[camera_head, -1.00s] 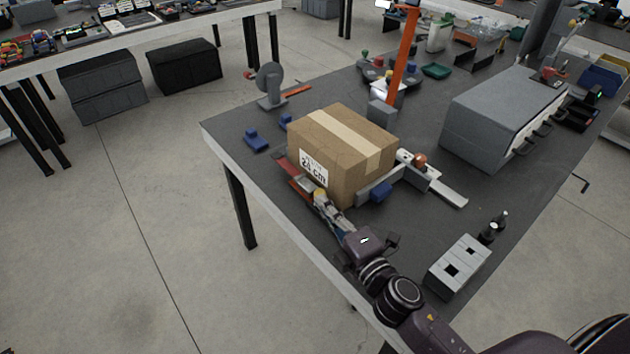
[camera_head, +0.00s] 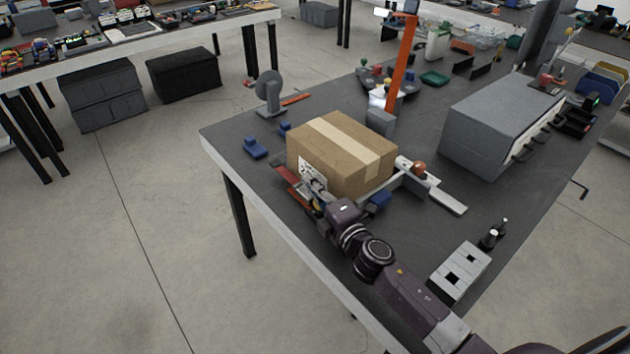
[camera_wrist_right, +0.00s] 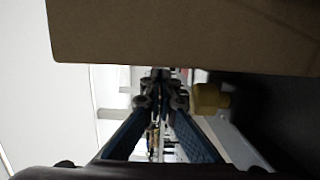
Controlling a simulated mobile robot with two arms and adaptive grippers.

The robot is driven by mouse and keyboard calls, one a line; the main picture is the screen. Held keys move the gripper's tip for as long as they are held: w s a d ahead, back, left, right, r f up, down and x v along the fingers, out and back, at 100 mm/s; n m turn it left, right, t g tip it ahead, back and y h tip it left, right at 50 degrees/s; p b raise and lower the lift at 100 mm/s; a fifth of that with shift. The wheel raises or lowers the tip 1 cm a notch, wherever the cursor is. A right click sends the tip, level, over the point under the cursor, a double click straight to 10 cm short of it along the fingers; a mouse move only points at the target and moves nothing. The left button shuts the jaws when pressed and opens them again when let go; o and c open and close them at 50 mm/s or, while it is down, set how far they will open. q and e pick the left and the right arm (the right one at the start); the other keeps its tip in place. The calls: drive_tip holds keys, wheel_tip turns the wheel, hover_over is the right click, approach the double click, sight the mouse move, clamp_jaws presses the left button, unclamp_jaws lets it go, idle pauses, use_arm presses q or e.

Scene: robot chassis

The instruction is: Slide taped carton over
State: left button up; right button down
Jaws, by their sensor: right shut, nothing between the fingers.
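The brown taped carton (camera_head: 345,152) sits on the dark workbench, with a pale tape strip across its top and a white label on its near left side. In the right wrist view the carton (camera_wrist_right: 190,35) fills the top of the picture. My right gripper (camera_head: 312,196) is at the carton's near lower side, below the label and partly covering it. Its fingers (camera_wrist_right: 160,82) are shut together with nothing between them. Whether they touch the carton is unclear. My left gripper is out of view.
The workbench (camera_head: 235,135) has blue blocks (camera_head: 256,148) left of the carton and a white rail (camera_head: 447,200) to its right. A grey drawer cabinet (camera_head: 495,120) stands farther right. A grey block with holes (camera_head: 460,270) lies near the front edge. An orange post (camera_head: 402,65) rises behind.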

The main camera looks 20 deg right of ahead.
sight(326, 174)
drive_tip(key=shift+w+d, duration=0.2)
drive_tip(key=shift+d, duration=0.45)
drive_tip(key=d, duration=0.1)
drive_tip(key=w+d, duration=0.1)
drive_tip(key=d, duration=0.1)
drive_tip(key=shift+w+d, duration=0.35)
drive_tip(key=shift+w, duration=0.05)
